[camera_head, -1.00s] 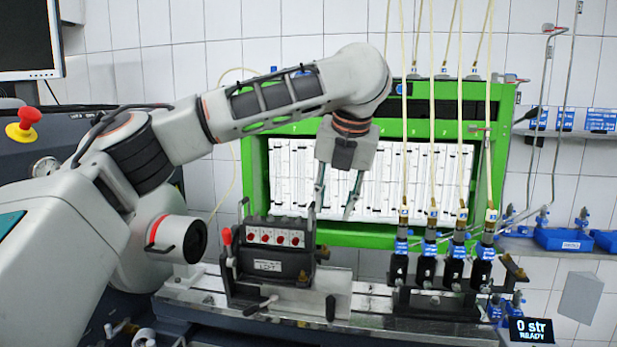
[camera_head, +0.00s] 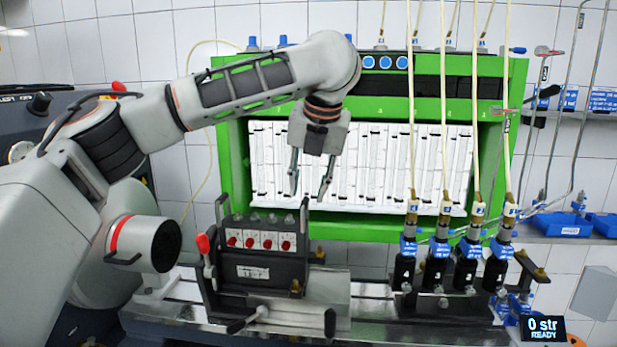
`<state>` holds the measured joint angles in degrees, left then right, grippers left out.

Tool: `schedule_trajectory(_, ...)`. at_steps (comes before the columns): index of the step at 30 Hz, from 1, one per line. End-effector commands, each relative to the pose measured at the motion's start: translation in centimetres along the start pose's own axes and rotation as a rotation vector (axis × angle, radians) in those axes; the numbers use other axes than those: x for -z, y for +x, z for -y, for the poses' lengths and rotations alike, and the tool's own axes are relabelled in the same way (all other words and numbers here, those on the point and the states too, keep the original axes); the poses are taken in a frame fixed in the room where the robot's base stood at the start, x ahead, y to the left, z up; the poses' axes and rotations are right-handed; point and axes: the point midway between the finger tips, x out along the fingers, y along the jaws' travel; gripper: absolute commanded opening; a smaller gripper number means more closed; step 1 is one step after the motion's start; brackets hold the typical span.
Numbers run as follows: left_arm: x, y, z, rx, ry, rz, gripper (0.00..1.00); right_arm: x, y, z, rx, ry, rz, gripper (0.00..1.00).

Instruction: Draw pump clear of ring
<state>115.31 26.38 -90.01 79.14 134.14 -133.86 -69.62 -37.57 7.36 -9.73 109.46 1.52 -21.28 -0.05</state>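A dark block with red round fittings on its front (camera_head: 262,254), which I take to be the pump, sits upright in a clamping fixture (camera_head: 322,325) on the bench. No ring can be picked out clearly around it. My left gripper (camera_head: 306,197) points down just above and right of the block's top. My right gripper is not in view.
Several dark cylinders with blue collars and hoses (camera_head: 437,260) stand right of the fixture. Blue bins (camera_head: 562,225) sit far right. A display reads "0 str READY" (camera_head: 542,329).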

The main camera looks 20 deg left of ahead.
Motion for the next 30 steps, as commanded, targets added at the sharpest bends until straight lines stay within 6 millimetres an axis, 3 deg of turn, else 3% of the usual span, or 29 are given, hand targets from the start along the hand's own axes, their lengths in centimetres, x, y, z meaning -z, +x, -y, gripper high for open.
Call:
schedule_trajectory(9,0.0,4.3,-0.1,0.000,0.000,-0.001,0.30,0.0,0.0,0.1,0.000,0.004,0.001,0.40)
schedule_trajectory(22,0.0,5.3,-0.1,0.000,0.000,0.001,0.30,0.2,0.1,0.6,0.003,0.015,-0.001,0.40)
schedule_trajectory(26,0.0,5.3,-0.1,-0.001,0.000,0.000,0.00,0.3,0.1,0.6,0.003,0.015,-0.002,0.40)
schedule_trajectory(30,0.0,5.3,-0.1,-0.001,0.000,0.000,0.00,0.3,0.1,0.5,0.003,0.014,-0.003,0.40)
